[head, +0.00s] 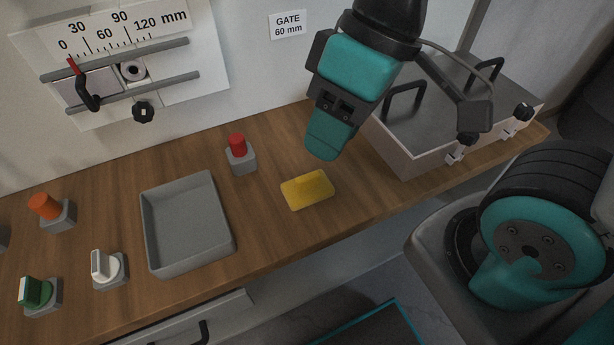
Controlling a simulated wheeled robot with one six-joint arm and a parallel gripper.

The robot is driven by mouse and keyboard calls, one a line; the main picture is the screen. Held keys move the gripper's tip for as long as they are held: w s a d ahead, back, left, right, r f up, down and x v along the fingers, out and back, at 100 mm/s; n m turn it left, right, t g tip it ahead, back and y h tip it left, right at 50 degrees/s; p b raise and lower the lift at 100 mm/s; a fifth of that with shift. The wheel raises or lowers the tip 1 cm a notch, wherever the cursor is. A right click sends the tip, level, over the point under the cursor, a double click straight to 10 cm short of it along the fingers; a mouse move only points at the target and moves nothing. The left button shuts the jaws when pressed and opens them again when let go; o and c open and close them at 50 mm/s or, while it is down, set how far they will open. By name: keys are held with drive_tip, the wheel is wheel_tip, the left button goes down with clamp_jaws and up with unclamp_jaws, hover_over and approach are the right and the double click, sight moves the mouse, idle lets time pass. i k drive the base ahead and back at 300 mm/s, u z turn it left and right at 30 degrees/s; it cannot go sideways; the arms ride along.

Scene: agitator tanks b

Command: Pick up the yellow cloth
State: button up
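The yellow cloth (307,190) is a small block-like pad with a raised ridge on top. It lies on the wooden worktop, right of the grey tray. My gripper (327,142) hangs above and a little behind the cloth in the picture, apart from it. Its teal fingers point down. I see it side-on, so one finger hides the other and the gap between them does not show. Nothing is visible in its grip.
A grey tray (187,262) stands left of the cloth. A red button (237,145) sits behind it. A metal case (425,150) with black handles stands to the right. A white knob (104,266), green switch (37,292) and orange button (45,206) are at left.

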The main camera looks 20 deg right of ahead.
sight(299, 193)
drive_tip(key=u, duration=1.8)
drive_tip(key=k, duration=0.7)
drive_tip(key=z, duration=0.65)
